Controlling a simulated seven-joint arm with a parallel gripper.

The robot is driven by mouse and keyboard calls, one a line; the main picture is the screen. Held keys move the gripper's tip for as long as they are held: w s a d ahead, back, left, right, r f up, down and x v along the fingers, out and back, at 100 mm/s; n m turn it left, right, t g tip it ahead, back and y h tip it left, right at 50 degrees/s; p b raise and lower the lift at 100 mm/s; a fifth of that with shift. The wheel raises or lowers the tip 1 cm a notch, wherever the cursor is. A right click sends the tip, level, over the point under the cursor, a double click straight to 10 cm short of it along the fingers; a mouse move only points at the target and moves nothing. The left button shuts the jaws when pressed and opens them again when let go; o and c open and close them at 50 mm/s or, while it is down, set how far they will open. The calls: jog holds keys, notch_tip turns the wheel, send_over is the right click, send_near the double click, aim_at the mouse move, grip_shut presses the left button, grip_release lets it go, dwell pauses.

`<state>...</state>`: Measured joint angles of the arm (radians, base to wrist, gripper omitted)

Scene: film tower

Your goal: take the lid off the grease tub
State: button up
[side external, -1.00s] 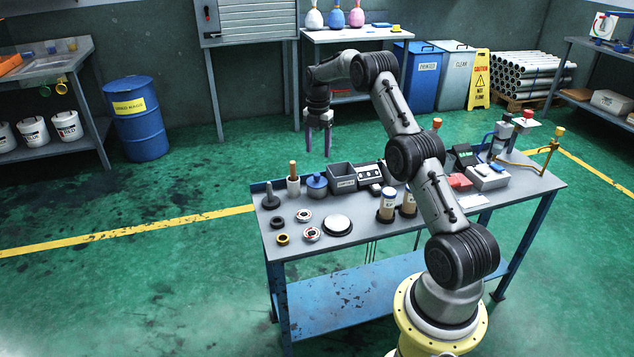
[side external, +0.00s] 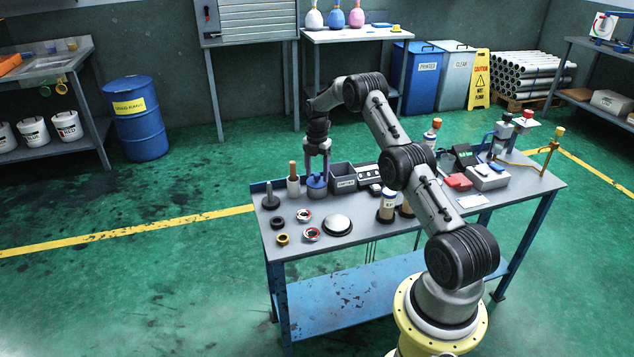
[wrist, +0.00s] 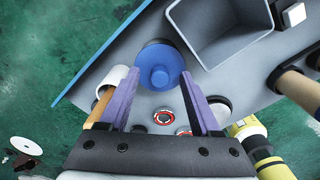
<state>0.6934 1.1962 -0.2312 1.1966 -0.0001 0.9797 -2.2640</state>
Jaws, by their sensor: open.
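The grease tub (side external: 317,192) is a small grey pot at the back left of the workbench. Its blue lid (side external: 316,181) is on it. In the wrist view the round blue lid (wrist: 160,52) and its raised centre knob (wrist: 160,77) show from above, beyond the fingers. My gripper (side external: 317,174) points down at the lid with its purple fingers apart. In the wrist view my gripper (wrist: 160,76) is open, with the knob in line with the gap between the fingers. I cannot tell whether the fingers touch the lid.
A grey open bin (side external: 343,176) stands close to the right of the tub. A white holder with a wooden handle (side external: 293,184) stands close on the left. Small rings (side external: 304,215) and a round white-topped disc (side external: 337,224) lie in front, with some bare bench between.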

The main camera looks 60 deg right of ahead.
grip_shut()
jog(key=shift+r, duration=0.1)
dwell(0.3)
